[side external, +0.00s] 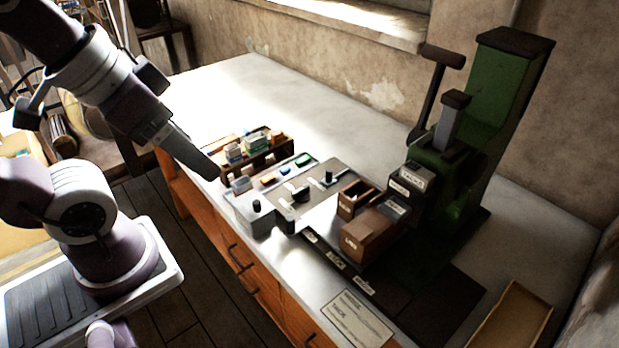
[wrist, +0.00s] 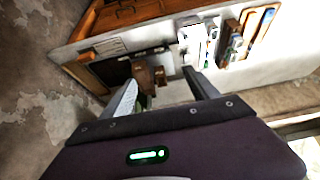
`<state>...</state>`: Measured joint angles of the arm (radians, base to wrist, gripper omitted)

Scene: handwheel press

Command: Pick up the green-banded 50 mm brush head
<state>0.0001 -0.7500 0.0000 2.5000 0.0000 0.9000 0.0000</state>
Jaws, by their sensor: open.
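A small block with a green top (side external: 256,138) stands in the brown rack (side external: 270,157) on the worktable, beside a blue-topped block (side external: 232,151) and orange-topped pieces. Another green piece (side external: 303,160) lies on the grey panel just right of the rack. I cannot tell which of the two is the green-banded 50 mm brush head; no size marking is legible. My gripper (side external: 214,176) is open and empty, near the left end of the rack. In the wrist view my gripper (wrist: 160,77) has its two fingers spread, and the rack (wrist: 232,45) shows small at upper right.
The green press (side external: 475,130) stands at the right, with brown boxes (side external: 368,233) before it. A wooden tray (side external: 510,318) lies front right. The table's back left is clear.

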